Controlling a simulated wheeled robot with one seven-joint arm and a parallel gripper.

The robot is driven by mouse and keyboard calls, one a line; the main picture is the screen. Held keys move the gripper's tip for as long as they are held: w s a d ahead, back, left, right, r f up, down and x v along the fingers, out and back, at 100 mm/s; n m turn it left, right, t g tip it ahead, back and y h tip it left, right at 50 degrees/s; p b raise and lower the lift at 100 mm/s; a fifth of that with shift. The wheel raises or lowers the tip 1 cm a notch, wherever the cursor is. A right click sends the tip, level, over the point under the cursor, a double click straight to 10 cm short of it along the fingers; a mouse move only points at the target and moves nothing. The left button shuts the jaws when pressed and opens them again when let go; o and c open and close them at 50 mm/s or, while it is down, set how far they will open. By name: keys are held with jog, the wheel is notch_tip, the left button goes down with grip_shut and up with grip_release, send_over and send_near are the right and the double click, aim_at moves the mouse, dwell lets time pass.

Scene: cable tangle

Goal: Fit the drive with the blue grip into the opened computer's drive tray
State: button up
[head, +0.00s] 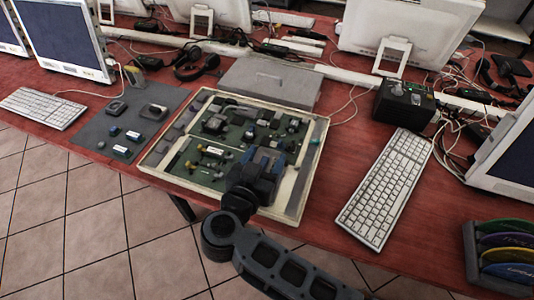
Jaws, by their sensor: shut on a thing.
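The opened computer (153,160) lies flat on the red table as a shallow cream-rimmed case with green boards and parts inside. My gripper (268,160) is over its right part, reaching in from the front. It is shut on a dark thing with blue on it, which looks like the drive with the blue grip; my gripper and wrist hide most of it. I cannot tell whether it touches the case. The drive tray is not clearly made out; a grey strip (308,172) runs along the case's right side.
A grey mat (92,138) at left holds several small parts, some with blue. A grey cover (270,84) lies behind the case. A keyboard (385,188) and a black box (403,101) stand to the right. Cables and monitors line the back. Bare table separates case and keyboard.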

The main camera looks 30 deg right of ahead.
jog(key=shift+f+b, duration=3.1)
jog(key=shift+b, duration=1.45)
jog(key=shift+f+p, duration=0.3)
jog(key=shift+f, duration=0.35)
jog(key=shift+p, duration=0.7)
